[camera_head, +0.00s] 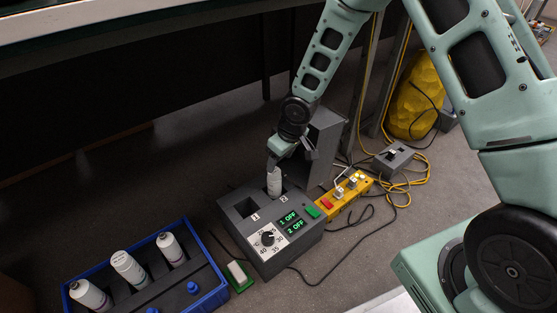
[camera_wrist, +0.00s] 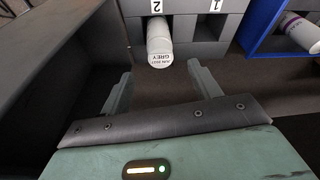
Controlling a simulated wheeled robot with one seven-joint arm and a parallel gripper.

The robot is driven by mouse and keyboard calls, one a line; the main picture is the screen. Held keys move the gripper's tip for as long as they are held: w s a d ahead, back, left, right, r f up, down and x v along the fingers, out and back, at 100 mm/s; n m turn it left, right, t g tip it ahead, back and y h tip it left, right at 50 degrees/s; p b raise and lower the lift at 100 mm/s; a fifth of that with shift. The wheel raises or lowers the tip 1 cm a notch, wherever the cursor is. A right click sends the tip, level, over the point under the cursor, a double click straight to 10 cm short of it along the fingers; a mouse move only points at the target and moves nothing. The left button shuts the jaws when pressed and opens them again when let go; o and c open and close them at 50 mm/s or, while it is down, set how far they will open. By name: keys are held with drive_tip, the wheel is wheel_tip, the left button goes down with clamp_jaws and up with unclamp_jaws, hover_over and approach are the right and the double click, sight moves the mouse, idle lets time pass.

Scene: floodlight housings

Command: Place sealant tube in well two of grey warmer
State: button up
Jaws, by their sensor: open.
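The grey warmer (camera_head: 232,217) stands on the floor in the head view, with wells marked 1 and 2 and a dial. The wrist view shows part of its top (camera_wrist: 190,27). A white sealant tube (camera_head: 274,184) stands in well 2, its lower part hidden in the well. In the wrist view the tube (camera_wrist: 159,44) shows its end, printed "GREY". My gripper (camera_head: 280,157) is just above the tube. In the wrist view my gripper (camera_wrist: 160,74) is open, its fingers spread apart, with the tube ahead of the gap and not clasped. Well 1 looks empty.
A blue tray (camera_head: 212,272) with several tubes stands at the left. A small green-edged block (camera_head: 239,275) lies by the warmer. A yellow device (camera_head: 343,196), a grey switch box (camera_head: 392,156) and loose cables lie to the right. A grey upright (camera_head: 326,137) stands behind the warmer.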

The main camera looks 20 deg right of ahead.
drive_tip(key=s+a+r+n+g+h, duration=0.1)
drive_tip(key=s+a+r, duration=0.3)
drive_tip(key=s+r, duration=0.55)
drive_tip(key=s+a+r+g, duration=0.1)
drive_tip(key=s+a+r, duration=0.3)
drive_tip(key=s+r, duration=0.7)
drive_tip(key=s, duration=1)
drive_tip(key=shift+s+d+r+n+g, duration=0.15)
drive_tip(key=shift+s+d+n+g, duration=0.2)
drive_tip(key=shift+s+n+g, duration=0.05)
drive_tip(key=shift+r, duration=0.15)
wheel_tip(320, 180, up, 50)
drive_tip(key=p, duration=5)
